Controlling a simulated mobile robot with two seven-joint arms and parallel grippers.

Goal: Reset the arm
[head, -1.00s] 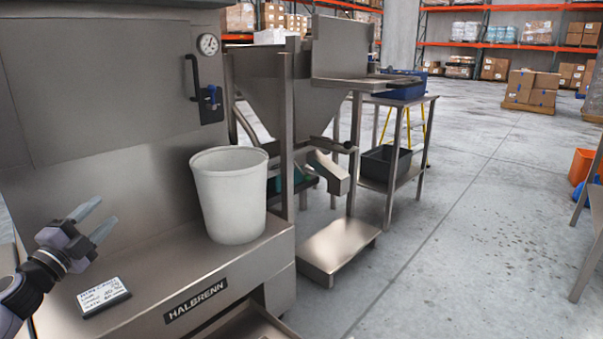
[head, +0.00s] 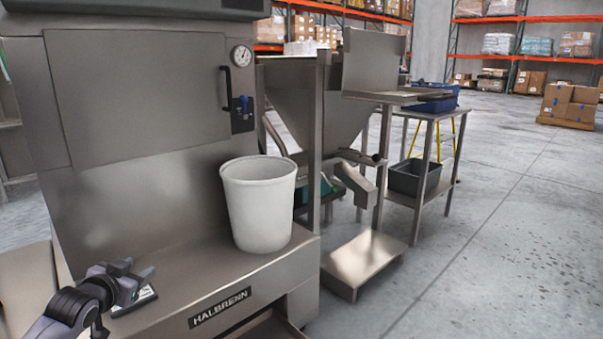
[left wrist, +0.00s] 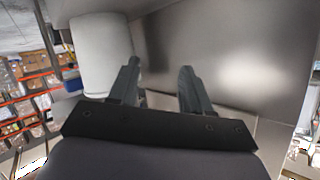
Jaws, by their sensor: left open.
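My left gripper (head: 139,273) is at the lower left of the head view, over the steel ledge of the weighing machine (head: 110,110). Its jaws are open and empty. In the left wrist view the two fingers of the left gripper (left wrist: 158,85) are spread apart, with the steel machine surface beyond them. The white bucket (head: 258,212) stands upright on the ledge, right of the gripper and apart from it in the head view. The bucket also shows behind the left finger in the left wrist view (left wrist: 100,50). My right gripper is not in view.
A steel hopper (head: 322,105) and a low steel platform (head: 362,262) stand right of the machine. A table with a blue bin (head: 436,104) stands behind. Open floor (head: 500,240) lies to the right.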

